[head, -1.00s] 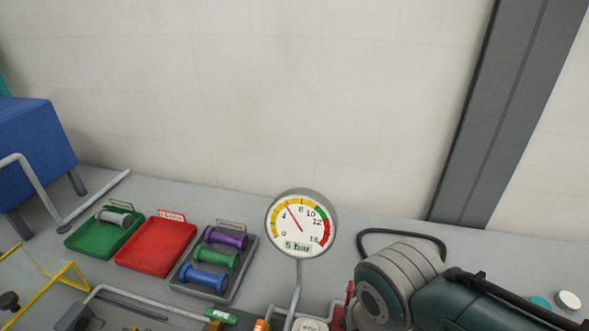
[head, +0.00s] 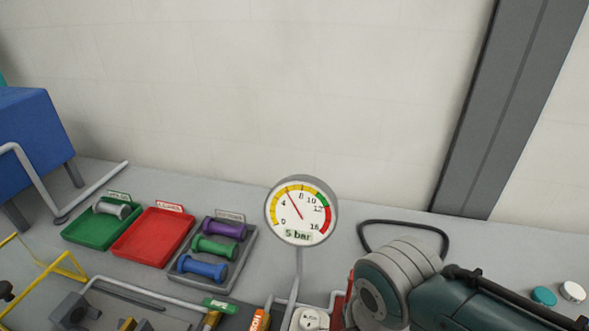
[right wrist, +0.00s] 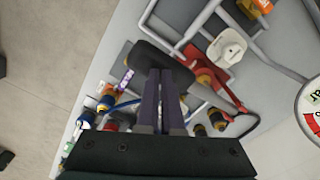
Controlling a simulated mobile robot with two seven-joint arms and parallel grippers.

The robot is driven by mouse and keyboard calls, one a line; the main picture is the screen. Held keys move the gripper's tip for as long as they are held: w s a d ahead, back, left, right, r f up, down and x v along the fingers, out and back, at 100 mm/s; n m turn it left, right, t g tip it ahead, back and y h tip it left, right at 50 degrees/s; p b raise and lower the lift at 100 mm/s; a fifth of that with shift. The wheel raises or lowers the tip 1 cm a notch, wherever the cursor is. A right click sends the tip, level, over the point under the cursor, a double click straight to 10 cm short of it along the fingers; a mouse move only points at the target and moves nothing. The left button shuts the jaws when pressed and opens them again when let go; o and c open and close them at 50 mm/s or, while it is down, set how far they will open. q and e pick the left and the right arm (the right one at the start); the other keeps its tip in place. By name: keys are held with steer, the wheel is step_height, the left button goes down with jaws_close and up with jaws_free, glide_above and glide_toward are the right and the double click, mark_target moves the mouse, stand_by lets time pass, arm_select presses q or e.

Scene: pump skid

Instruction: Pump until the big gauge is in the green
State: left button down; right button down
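The big round gauge (head: 301,210) stands on a thin post in the head view. Its needle points up and left in the yellow band, between 4 and 8, and its label reads 5 bar. The green band lies further right, near 10 to 12. In the right wrist view my right gripper (right wrist: 164,75) has its dark fingers together, with only a thin gap. Their tips overlap a black rounded bar (right wrist: 147,58), apparently the pump handle; I cannot see anything clamped between them. The gauge's edge also shows in the right wrist view (right wrist: 312,103). My left gripper is out of view.
A green tray (head: 84,236) with a grey spool, an empty red tray (head: 143,252) and a grey tray (head: 243,268) with purple, green and blue spools stand left of the gauge. Pipes and valves fill the front. Red metalwork (right wrist: 204,68) lies beside the black bar.

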steer(key=shift+d+f+b, duration=0.1)
steer(key=shift+f+b, duration=2.45)
steer(key=shift+f, duration=0.6)
steer(key=shift+r, duration=0.15)
step_height(320, 180, up, 9)
steer(key=p, duration=0.9)
steer(key=shift+f, duration=0.25)
step_height(320, 180, down, 9)
steer(key=b, duration=0.8)
steer(key=shift+f+b, duration=0.1)
steer(key=shift+b, duration=0.25)
step_height(320, 180, up, 10)
steer(key=p, duration=0.9)
steer(key=shift+f+p, duration=0.15)
steer(key=shift+p, duration=0.25)
steer(key=shift+f, duration=0.15)
